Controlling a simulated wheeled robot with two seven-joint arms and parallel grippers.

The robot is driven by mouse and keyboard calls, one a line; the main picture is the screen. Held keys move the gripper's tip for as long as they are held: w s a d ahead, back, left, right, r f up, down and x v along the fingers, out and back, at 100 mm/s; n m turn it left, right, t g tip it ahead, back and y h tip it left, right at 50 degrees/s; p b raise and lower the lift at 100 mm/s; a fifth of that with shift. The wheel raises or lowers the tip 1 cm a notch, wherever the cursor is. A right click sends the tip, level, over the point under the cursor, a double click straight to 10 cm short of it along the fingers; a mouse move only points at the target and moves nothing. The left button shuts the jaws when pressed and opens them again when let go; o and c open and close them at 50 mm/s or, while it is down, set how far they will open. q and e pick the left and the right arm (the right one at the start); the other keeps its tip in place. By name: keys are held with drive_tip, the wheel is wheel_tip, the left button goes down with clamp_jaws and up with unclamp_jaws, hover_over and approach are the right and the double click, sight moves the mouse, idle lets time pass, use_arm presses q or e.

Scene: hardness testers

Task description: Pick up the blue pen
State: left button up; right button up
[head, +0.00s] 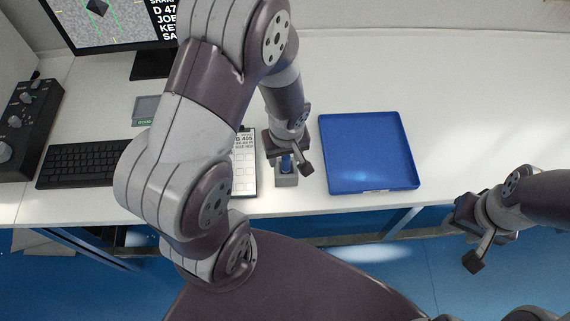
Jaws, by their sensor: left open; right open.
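A blue upright piece, which looks like the blue pen (286,163), stands in a small grey holder (286,180) near the front of the desk. Only a short part of it shows under my gripper. My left gripper (291,161) is open just above the holder, with its fingers around or very close to the pen. I cannot tell whether they touch it. My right gripper (468,238) is open and empty, in front of the desk at the right, away from the pen.
A blue tray (370,152), seemingly empty, lies right of the holder. A clipboard with a sheet (244,170) lies close left of it. A keyboard (84,164), a control box (22,122) and a monitor (118,28) are further left. The desk's right side is clear.

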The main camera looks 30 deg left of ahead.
sight(286, 166)
use_arm(q)
wheel_tip(286, 166, down, 2)
drive_tip(key=shift+w+a, duration=0.1)
drive_tip(key=shift+w+f+b, duration=0.1)
drive_tip(key=shift+f+b, duration=0.2)
drive_tip(key=shift+f, duration=0.05)
drive_tip(key=shift+w+d, duration=0.1)
drive_tip(key=shift+d, duration=0.1)
drive_tip(key=shift+c, duration=0.7)
drive_tip(key=shift+a, duration=0.1)
drive_tip(key=c, duration=0.5)
clamp_jaws()
